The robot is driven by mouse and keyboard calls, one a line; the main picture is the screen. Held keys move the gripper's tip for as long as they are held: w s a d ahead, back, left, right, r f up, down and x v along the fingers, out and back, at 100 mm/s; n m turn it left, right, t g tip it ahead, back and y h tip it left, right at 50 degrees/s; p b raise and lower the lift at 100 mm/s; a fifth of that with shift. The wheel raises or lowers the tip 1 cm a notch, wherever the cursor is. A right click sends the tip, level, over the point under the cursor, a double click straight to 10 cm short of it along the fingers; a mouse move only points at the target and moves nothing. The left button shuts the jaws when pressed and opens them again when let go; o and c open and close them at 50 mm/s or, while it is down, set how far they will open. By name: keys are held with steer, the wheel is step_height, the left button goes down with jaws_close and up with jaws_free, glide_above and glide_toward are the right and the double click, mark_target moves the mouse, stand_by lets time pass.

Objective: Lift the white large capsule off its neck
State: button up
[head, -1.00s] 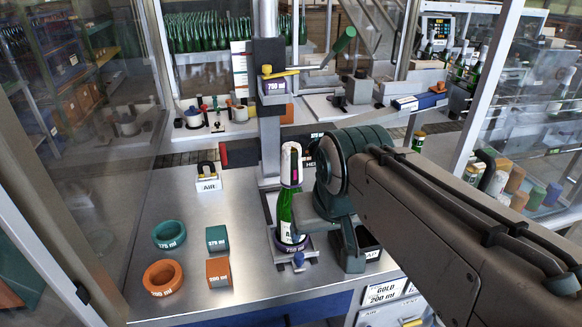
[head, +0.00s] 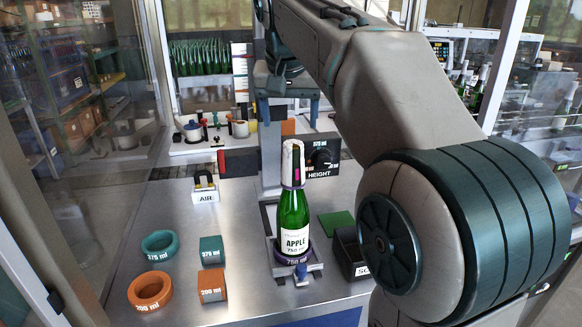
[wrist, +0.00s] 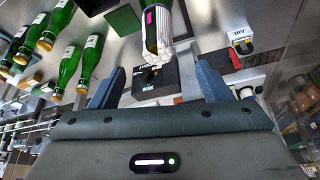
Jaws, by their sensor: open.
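The white large capsule (head: 293,165) sits upright over the neck of a green APPLE 750 ml bottle (head: 293,222), with a pink strip down its side. The bottle stands in a purple 750 ml ring (head: 293,257) on a small metal holder. My gripper (head: 288,106) is open and empty, above the capsule in the head view, apart from it. In the wrist view the white capsule (wrist: 158,38) shows beyond and between the two blue fingers of my gripper (wrist: 158,82), with its pleated end towards me.
Teal and orange rings (head: 150,290) and blocks (head: 212,285) lie left of the bottle. An AIR unit (head: 205,188) stands behind them. A dark bin (head: 350,252) is right of the bottle, and a HEIGHT box (head: 322,155) behind. Several green bottles (wrist: 70,65) show in the wrist view.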

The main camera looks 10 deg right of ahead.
mark_target(291, 145)
steer(key=x, duration=0.8)
steer(key=shift+s, duration=0.1)
steer(key=shift+d+p+x, duration=0.2)
steer(key=shift+p+x, duration=0.3)
steer(key=shift+x, duration=2.15)
steer(key=c, duration=0.7)
